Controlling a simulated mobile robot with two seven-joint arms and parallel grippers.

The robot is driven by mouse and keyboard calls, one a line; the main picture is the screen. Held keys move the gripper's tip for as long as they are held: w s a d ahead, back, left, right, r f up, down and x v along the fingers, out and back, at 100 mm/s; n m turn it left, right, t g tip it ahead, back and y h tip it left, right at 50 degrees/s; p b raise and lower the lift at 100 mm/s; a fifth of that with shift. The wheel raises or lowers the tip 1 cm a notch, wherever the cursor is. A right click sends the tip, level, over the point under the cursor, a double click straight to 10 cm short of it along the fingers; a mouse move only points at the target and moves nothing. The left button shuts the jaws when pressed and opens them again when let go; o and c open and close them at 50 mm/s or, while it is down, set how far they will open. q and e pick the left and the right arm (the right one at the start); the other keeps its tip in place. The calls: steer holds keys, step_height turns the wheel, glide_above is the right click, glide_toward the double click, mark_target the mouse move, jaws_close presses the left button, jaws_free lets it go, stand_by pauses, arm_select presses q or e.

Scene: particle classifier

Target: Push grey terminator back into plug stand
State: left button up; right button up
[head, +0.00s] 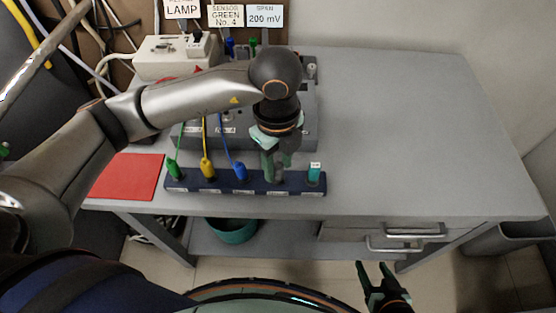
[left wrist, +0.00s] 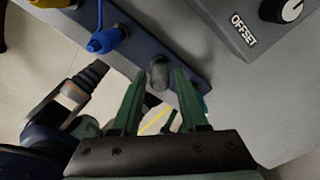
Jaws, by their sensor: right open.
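The plug stand (head: 225,183) is a long dark-blue bar near the table's front edge. The grey terminator (left wrist: 158,72) stands in it as a short grey cylinder; in the head view it shows only partly, between my left fingers. My left gripper (head: 277,170) points down over the stand, right of the blue plug (head: 240,172). In the left wrist view its green fingers (left wrist: 157,76) are apart, one on each side of the terminator, with a gap on both sides. How deep the terminator sits cannot be told. My right gripper (head: 373,266) is open and empty, below the table's front edge.
Green (head: 174,168) and yellow (head: 208,167) plugs with cables stand left in the bar, a teal plug (head: 315,173) at its right end. A grey instrument box (head: 308,125) stands behind, a red mat (head: 127,177) left. The table's right side (head: 430,130) is clear.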

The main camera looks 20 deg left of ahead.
mark_target(277, 163)
arm_select(q)
steer(key=shift+o, duration=1.1)
steer(key=shift+r, duration=0.8)
step_height(277, 163, up, 11)
steer(key=p, duration=0.2)
arm_select(e)
step_height(277, 163, up, 2)
steer(key=shift+w+a+r, duration=0.15)
steer(key=shift+r, duration=0.05)
arm_select(q)
steer(key=shift+a, duration=0.1)
